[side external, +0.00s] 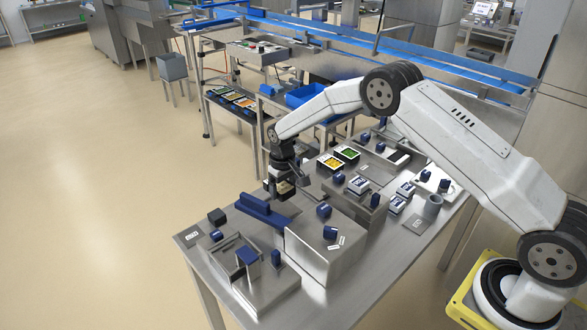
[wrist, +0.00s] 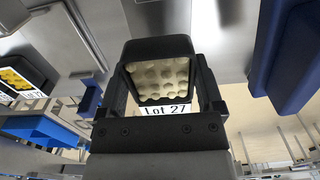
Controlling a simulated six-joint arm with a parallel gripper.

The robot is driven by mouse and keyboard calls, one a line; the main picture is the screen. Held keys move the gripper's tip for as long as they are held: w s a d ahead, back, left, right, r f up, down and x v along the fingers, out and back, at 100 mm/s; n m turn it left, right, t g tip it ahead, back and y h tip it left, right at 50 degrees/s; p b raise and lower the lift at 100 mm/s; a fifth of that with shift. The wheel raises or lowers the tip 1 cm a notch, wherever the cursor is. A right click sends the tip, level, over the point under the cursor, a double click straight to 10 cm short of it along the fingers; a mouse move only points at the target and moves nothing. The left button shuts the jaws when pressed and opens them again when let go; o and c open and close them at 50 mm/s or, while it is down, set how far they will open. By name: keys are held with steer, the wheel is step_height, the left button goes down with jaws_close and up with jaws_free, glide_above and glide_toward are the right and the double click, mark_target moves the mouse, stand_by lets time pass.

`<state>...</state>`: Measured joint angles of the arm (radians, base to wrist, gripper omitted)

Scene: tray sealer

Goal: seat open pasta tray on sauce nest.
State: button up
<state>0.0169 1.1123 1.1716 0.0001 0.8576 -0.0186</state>
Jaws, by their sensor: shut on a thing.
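The open pasta tray (wrist: 160,52) is a black tray with pale, lumpy contents and a white label reading "Lot 27". My gripper (wrist: 165,105) is shut on it, with a finger along each side in the wrist view. In the side external view my gripper (side external: 283,188) holds the tray above the steel table, just behind a long dark-blue bar. The tray's underside is hidden, so I cannot tell whether it touches anything below. I cannot tell for sure which fixture is the sauce nest.
The dark-blue bar (side external: 262,211) stands close in front; it also shows at right in the wrist view (wrist: 290,55). A yellow-filled tray (side external: 331,162) and a green-filled tray (side external: 347,153) sit behind to the right. A steel block (side external: 325,255) with blue knobs stands nearer.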

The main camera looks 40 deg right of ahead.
mark_target(284, 210)
steer(key=shift+f, duration=2.85)
steer(key=shift+f, duration=0.25)
steer(key=o, duration=1)
steer(key=shift+o, duration=0.2)
steer(key=shift+r, duration=0.15)
steer(key=shift+r, duration=3.85)
steer(key=shift+r, duration=0.15)
